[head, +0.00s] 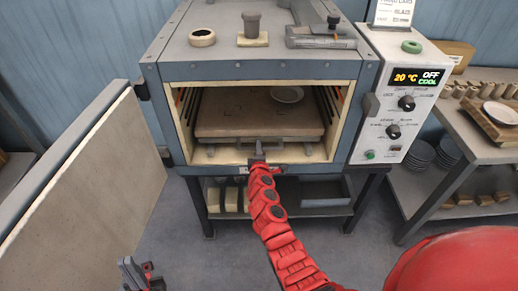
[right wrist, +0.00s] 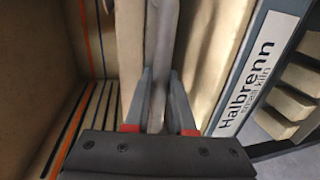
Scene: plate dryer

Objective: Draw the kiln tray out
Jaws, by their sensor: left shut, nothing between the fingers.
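The kiln (head: 262,72) stands open. Inside it, the thick brown tray (head: 225,112) lies flat and carries a small white dish (head: 287,94) at its back right. The tray's grey front handle (head: 282,140) faces me. My right gripper (head: 259,150) is at the middle of that handle. In the right wrist view the handle bar (right wrist: 160,55) runs between the two fingers (right wrist: 160,90); whether both press on it I cannot tell. My left gripper (head: 138,272) is shut and empty at the bottom left, low and away from the kiln.
The kiln door (head: 88,180) is swung wide open on the left. A control panel (head: 398,110) on the kiln's right side reads 20 °C, OFF, COOL. A shelf (head: 490,150) with pots and plates stands at the right. The floor before the kiln is clear apart from my arm.

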